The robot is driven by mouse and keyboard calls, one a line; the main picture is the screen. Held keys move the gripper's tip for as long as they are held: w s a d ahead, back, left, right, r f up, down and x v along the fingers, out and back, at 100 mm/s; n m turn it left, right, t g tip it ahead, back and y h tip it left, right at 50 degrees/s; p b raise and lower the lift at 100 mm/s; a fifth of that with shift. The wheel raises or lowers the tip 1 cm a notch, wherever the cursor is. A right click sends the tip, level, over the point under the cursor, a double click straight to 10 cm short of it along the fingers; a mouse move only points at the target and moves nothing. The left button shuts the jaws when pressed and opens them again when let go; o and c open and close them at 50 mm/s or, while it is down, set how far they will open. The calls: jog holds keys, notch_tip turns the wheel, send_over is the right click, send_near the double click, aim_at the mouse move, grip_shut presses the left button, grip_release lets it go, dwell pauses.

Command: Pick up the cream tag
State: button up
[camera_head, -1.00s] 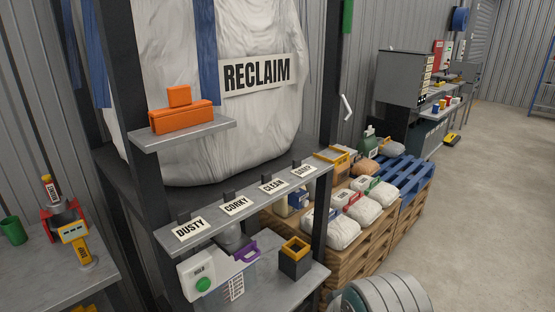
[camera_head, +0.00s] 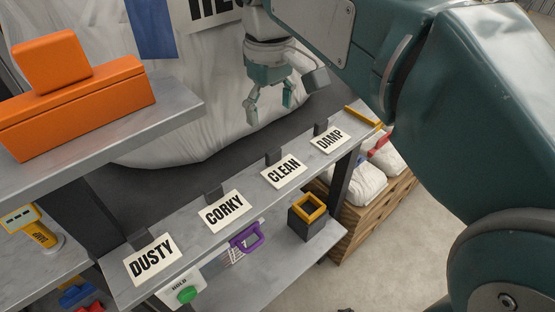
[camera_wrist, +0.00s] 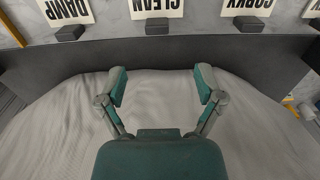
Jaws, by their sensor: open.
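Several cream tags with black lettering stand in a row along the grey shelf edge, each by a dark holder: DUSTY (camera_head: 152,260), CORKY (camera_head: 224,211), CLEAN (camera_head: 284,171) and DAMP (camera_head: 329,138). My gripper (camera_head: 269,112) is open and empty, above and behind the row near CLEAN and DAMP, in front of the white sack. In the wrist view my gripper (camera_wrist: 161,85) has its fingers spread over the sack. DAMP (camera_wrist: 66,10), CLEAN (camera_wrist: 157,8) and CORKY (camera_wrist: 246,6) appear upside down at the top there, partly cut off, apart from the fingers.
The white sack (camera_head: 215,115) hangs behind the shelf. An orange block-shaped item (camera_head: 75,105) sits on a bracket shelf at left. Bags stand on pallets at right.

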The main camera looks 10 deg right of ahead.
send_over(273, 150)
jog(key=f, duration=0.4)
jog(key=shift+s+f, duration=0.1)
jog(key=shift+s, duration=0.15)
jog(key=shift+d+f, duration=0.1)
jog(key=shift+f, duration=0.5)
jog(key=f, duration=0.5)
jog(key=shift+w, duration=0.25)
jog(key=shift+r, duration=0.1)
jog(key=c, duration=1)
